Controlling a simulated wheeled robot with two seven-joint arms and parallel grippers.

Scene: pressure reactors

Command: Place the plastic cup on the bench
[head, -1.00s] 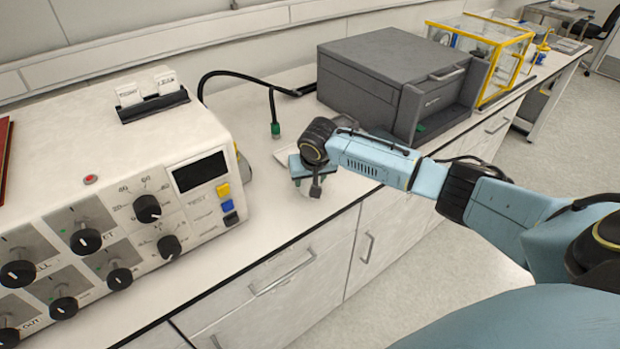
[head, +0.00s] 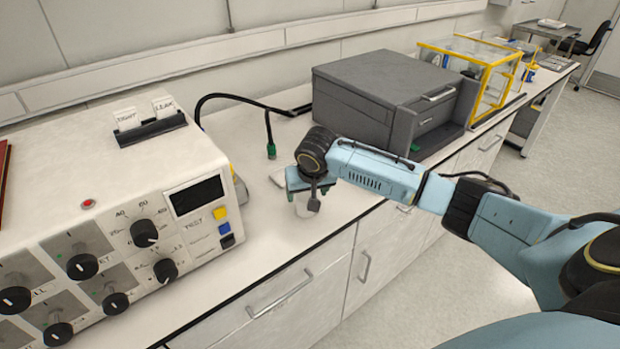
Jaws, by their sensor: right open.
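My right gripper (head: 306,190) is over the bench (head: 262,225), close to its front edge, with its fingers pointing down. A pale translucent plastic cup (head: 304,207) shows just below the gripper and appears to stand upright on the bench top. The gripper and wrist hide the cup's upper part. The jaws are open around or just above the cup; I cannot tell which. My left gripper is not in view.
A white control box (head: 110,215) with knobs stands on the left. A grey machine (head: 385,95) and a yellow-framed clear case (head: 485,65) stand behind to the right. A black cable with a green-tipped plug (head: 270,150) hangs behind the gripper. Bench left of the cup is clear.

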